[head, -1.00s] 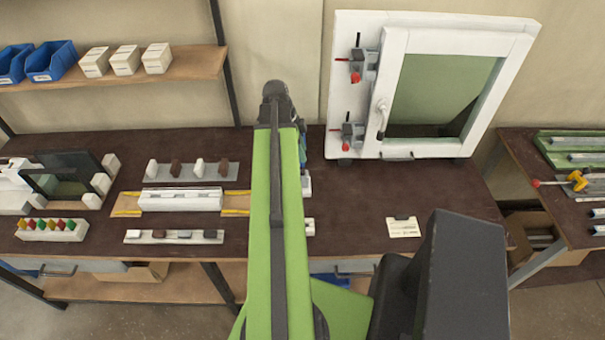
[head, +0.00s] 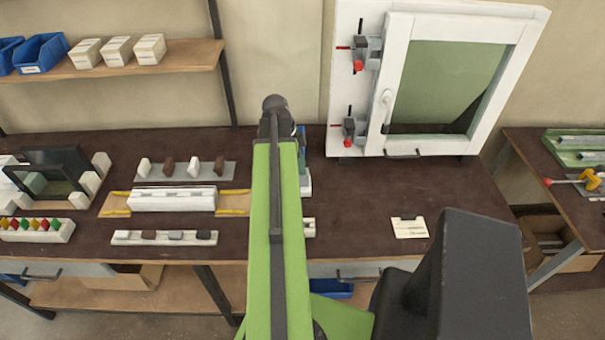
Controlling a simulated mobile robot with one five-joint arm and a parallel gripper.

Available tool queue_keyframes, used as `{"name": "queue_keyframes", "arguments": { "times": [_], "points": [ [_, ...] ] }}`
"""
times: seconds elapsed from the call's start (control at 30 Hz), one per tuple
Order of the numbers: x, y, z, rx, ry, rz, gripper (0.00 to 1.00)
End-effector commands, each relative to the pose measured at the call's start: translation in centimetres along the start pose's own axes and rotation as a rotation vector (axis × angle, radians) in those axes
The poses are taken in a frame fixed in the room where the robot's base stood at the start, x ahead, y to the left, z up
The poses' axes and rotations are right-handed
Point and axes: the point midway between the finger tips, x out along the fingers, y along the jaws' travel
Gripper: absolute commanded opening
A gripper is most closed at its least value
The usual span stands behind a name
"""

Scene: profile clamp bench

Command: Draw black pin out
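A white window unit (head: 518,75) stands upright at the back of the bench. Two hinge clamps sit on its left frame post, an upper one (head: 366,45) and a lower one (head: 347,130). Each has a dark upright part on top, a grey body, a thin red rod to the left and a red knob below. I cannot tell which dark part is the black pin. My green arm reaches up the middle of the head view, left of the window, ending in a dark joint. My gripper is not visible; the arm hides what lies beyond it.
The dark bench top (head: 350,205) is clear between my arm and a small pale card (head: 409,227). A white profile block (head: 172,199) and strips with small blocks lie left. A shelf (head: 130,62) holds blue bins and white boxes. A side table (head: 562,178) stands right.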

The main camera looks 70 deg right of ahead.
Motion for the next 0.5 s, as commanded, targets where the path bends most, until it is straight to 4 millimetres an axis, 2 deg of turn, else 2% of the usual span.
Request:
{"name": "queue_keyframes", "arguments": {
  "times": [0.03, 0.17, 0.5],
  "points": [
    [-0.01, 0.0, 0.01, 0.0, 0.0, 0.0, 0.17],
    [-0.01, 0.0, 0.02, 0.0, 0.0, 0.0, 0.0],
    [-0.09, -0.01, 0.0, 0.0, 0.0, 0.0, 0.0]
  ]
}}
